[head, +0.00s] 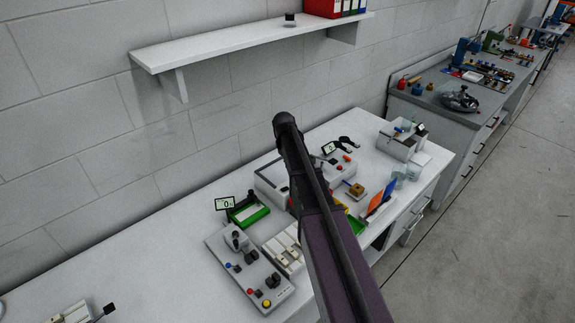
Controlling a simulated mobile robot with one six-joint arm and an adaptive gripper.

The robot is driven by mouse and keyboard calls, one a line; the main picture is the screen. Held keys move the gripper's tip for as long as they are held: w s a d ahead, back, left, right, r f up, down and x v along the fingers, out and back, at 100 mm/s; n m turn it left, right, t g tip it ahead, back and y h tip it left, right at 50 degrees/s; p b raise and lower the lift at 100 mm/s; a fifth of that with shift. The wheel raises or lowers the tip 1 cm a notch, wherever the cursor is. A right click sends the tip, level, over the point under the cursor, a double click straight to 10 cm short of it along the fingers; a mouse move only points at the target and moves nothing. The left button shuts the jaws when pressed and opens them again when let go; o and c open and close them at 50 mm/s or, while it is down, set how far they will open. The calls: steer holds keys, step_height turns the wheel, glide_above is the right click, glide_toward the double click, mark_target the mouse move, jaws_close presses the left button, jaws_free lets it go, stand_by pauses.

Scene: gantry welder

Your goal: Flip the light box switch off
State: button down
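A pale box (268,181) with a white top panel stands on the white workbench (150,255), partly hidden behind my dark arm. It may be the light box, but I cannot tell for sure. No switch on it can be made out, and whether it is lit is unclear. My arm rises from the bottom edge and crosses the middle of the head view. Its rounded upper end is above the bench. My gripper is not seen in this view.
A control box (250,268) with a joystick and coloured buttons stands left of my arm, near a small display (225,203) and a green tray (250,213). A wall shelf (225,42) hangs above. Right of my arm are small devices and a grey bin (400,145). The bench's left stretch is mostly clear.

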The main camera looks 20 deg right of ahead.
steer(key=shift+w+d+r+p, duration=0.1)
steer(key=shift+d+r+p, duration=0.05)
steer(key=shift+r+p, duration=0.65)
steer(key=shift+w+d+r+p, duration=0.15)
steer(key=shift+r+p, duration=0.45)
steer(key=shift+r, duration=0.3)
steer(key=shift+s, duration=0.1)
steer(key=s+a+f+m+b, duration=0.1)
steer(key=s+a+f+b, duration=0.1)
steer(key=s, duration=0.7)
steer(key=s+a+f+m+b, duration=0.2)
steer(key=s+a, duration=0.2)
steer(key=s, duration=0.5)
steer(key=s+a+f+m+y+b, duration=0.1)
steer(key=s+a+f+m+b, duration=0.1)
steer(key=s, duration=0.6)
steer(key=shift+s+a+f+g+b, duration=0.3)
steer(key=shift+s+a+f, duration=0.1)
steer(key=shift+a, duration=0.2)
